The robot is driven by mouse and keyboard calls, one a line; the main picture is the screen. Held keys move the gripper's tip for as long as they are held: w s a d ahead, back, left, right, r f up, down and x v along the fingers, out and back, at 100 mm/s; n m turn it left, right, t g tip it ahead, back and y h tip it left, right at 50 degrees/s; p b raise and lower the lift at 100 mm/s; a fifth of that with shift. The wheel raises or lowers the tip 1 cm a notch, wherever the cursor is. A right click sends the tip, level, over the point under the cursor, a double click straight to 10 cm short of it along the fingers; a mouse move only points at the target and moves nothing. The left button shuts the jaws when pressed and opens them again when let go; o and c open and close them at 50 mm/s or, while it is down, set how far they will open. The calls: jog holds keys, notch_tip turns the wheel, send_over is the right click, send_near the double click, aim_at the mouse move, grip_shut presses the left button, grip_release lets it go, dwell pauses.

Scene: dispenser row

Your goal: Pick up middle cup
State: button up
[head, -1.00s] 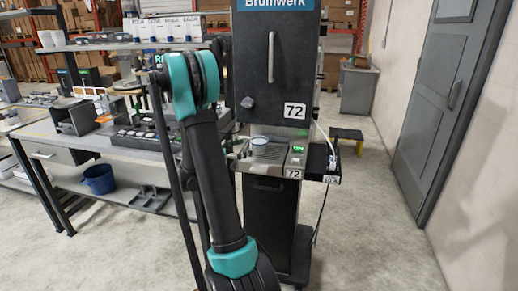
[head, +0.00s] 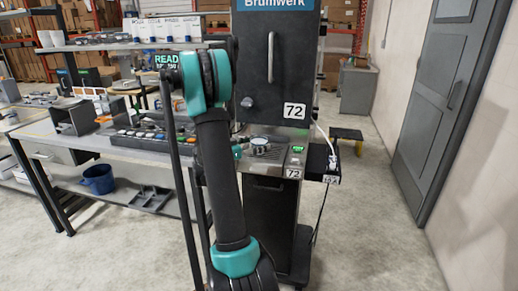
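A small round cup-like thing (head: 260,144) is on the metal drip tray of the black dispenser marked 72. It is small, and I cannot tell if it is the middle cup. My black and teal arm rises through the middle of the head view and bends back down behind itself. Small dark and teal parts, which look like my gripper (head: 243,149), show just left of the round thing. Whether they touch it, and whether the fingers are open or shut, is too small to tell.
The black dispenser (head: 270,70) stands right of my arm. A workbench (head: 95,145) with tools and trays is at the left, with white cups (head: 50,39) on its shelf. A blue bucket (head: 98,179) sits below. Floor is free at the right, before the grey door (head: 445,100).

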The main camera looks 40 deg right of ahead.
jog(key=c, duration=1)
jog(key=shift+r, duration=0.1)
jog(key=shift+c, duration=0.2)
